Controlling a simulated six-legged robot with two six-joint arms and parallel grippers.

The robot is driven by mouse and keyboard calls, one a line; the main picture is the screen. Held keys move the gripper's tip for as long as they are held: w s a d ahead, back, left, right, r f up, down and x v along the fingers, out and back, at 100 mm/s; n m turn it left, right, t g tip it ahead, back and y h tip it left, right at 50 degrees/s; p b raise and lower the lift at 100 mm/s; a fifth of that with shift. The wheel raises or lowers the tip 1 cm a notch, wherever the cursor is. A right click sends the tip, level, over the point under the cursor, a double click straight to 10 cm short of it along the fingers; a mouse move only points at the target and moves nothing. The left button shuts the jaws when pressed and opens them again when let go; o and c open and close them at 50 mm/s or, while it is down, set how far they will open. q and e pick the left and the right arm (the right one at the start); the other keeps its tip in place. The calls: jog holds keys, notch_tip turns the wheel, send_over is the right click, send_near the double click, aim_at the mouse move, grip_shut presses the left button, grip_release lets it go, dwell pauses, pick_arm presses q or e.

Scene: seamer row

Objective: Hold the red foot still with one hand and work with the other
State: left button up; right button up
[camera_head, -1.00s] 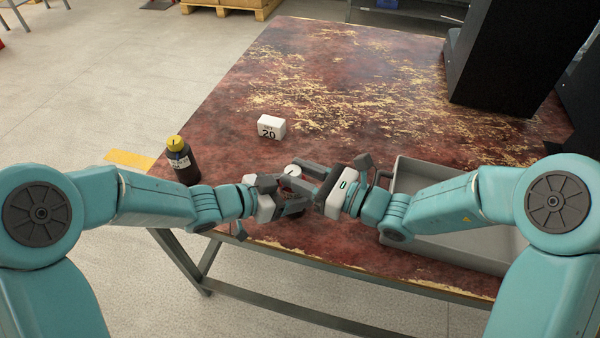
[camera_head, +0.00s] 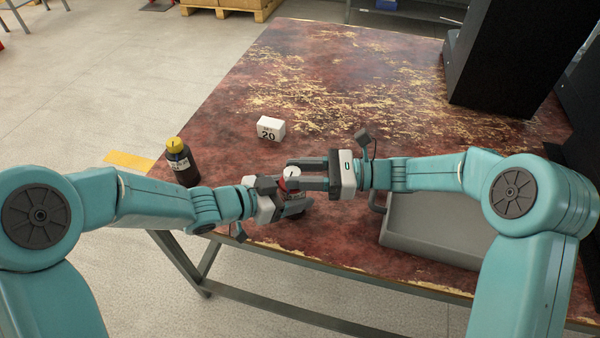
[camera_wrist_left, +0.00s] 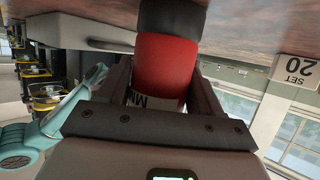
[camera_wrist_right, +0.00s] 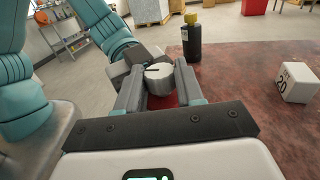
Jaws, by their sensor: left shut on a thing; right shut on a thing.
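The red foot (camera_wrist_left: 165,65) is a red cylinder with a black base and a white label. A pale round cap (camera_wrist_right: 159,72) with a dark pointer mark tops it. My left gripper (camera_head: 290,200) is shut on the red body, one finger on each side in the left wrist view. My right gripper (camera_head: 291,171) is shut on the cap from the right, above the left gripper. In the head view the cap (camera_head: 292,171) shows between the right fingers, and the red body is mostly hidden. A white block (camera_head: 271,129) marked "SET 20" stands behind on the table.
A dark bottle with a yellow cap (camera_head: 181,162) stands at the table's left edge, close to my left arm. A grey tray (camera_head: 435,245) lies under my right forearm. Black housings (camera_head: 510,60) stand back right. The worn red table (camera_head: 330,80) is clear at the back.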

aim_at(299, 168)
jog(key=n+g, duration=0.2)
jog(key=g, duration=0.1)
jog(key=n+g+h, duration=0.1)
jog(key=n+g, duration=0.1)
jog(key=g, duration=0.1)
jog(key=w+n+g+h, duration=0.1)
jog(key=n+g, duration=0.1)
jog(key=g, duration=0.1)
jog(key=shift+a, duration=0.1)
jog(key=shift+s+g, duration=0.1)
jog(key=shift+g, duration=0.3)
pick_arm(q)
jog(key=shift+f, duration=0.1)
pick_arm(e)
jog(key=shift+n, duration=0.3)
jog(key=o, duration=0.8)
notch_tip(299, 168, up, 10)
jog(key=shift+r, duration=0.1)
